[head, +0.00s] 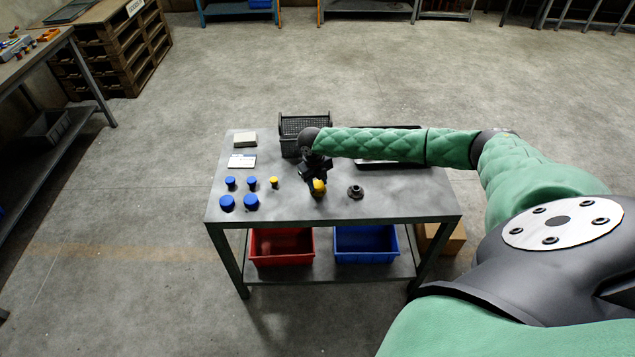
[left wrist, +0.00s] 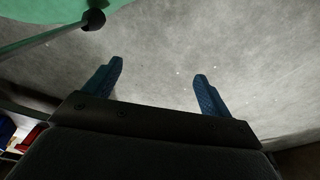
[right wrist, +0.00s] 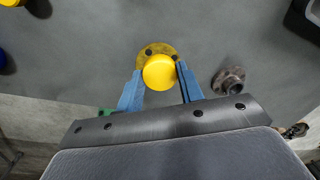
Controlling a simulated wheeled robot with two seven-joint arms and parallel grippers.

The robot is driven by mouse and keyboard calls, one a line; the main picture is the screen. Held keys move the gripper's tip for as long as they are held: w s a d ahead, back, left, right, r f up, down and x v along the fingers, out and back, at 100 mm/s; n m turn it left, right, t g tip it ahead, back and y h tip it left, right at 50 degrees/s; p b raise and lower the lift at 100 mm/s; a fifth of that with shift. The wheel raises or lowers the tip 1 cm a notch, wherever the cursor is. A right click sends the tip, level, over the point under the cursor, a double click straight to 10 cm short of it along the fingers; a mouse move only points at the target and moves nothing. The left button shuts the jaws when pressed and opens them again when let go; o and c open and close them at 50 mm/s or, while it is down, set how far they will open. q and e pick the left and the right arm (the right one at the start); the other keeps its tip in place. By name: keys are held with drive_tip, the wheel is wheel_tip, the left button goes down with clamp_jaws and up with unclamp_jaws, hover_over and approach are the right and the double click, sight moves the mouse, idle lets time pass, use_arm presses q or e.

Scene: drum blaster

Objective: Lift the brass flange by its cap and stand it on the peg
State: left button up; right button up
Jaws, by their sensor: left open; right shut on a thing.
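The brass flange (right wrist: 158,50) has a round yellow cap (right wrist: 158,72) on top. It also shows in the head view as a yellow piece (head: 319,187) near the table's front edge. My right gripper (right wrist: 159,83) is shut on the cap, one blue finger on each side. I cannot tell whether the flange touches the table. A dark flanged piece (head: 355,191), possibly the peg, stands just right of it, and shows in the right wrist view (right wrist: 228,80). My left gripper (left wrist: 160,85) is open and empty, over bare floor, away from the table.
Several blue-capped pieces (head: 251,202) and a small yellow-capped one (head: 274,182) stand at the left. A dark basket (head: 305,125), a card (head: 242,161) and a black tray (head: 375,164) lie behind. Red (head: 282,246) and blue (head: 366,243) bins sit below. The front right tabletop is clear.

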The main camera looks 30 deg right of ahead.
drive_tip(key=shift+r+p, duration=0.35)
drive_tip(key=shift+r, duration=0.2)
drive_tip(key=shift+r+p, duration=0.5)
drive_tip(key=shift+r, duration=0.15)
drive_tip(key=shift+r+p, duration=0.3)
drive_tip(key=shift+r, duration=0.05)
drive_tip(key=shift+r+p, duration=0.35)
drive_tip(key=shift+r, duration=0.15)
use_arm(q)
drive_tip(key=s+f, duration=0.1)
drive_tip(key=s+a+f, duration=0.1)
drive_tip(key=f, duration=0.1)
drive_tip(key=s+a+f, duration=0.1)
drive_tip(key=shift+a+f, duration=0.15)
drive_tip(key=shift+f, duration=0.05)
use_arm(e)
drive_tip(key=shift+r, duration=0.2)
